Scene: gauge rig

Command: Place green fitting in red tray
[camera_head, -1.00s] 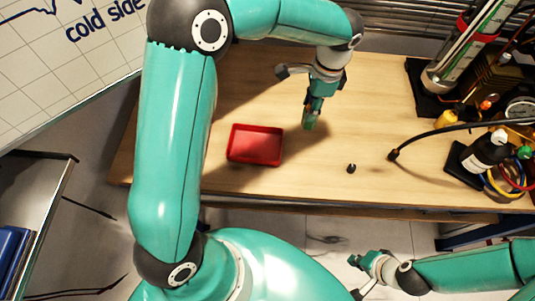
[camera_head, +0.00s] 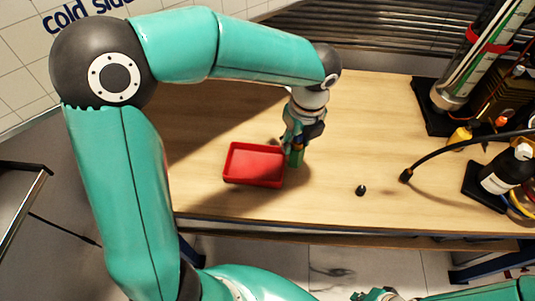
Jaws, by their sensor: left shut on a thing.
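The red tray (camera_head: 254,182) lies on the wooden table, left of the middle of the view. My left gripper (camera_head: 294,158) points down just right of the tray's right rim. It is shut on the green fitting (camera_head: 296,159), which shows only as a small green piece at the fingertips. The fitting is beside the tray in the picture; I cannot tell how high it is above the table. My right arm shows at the bottom right edge, below the table's front, and its fingers are too cut off to read.
A small black piece (camera_head: 361,190) lies on the table right of the gripper. A black hose end (camera_head: 406,176) lies near it.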

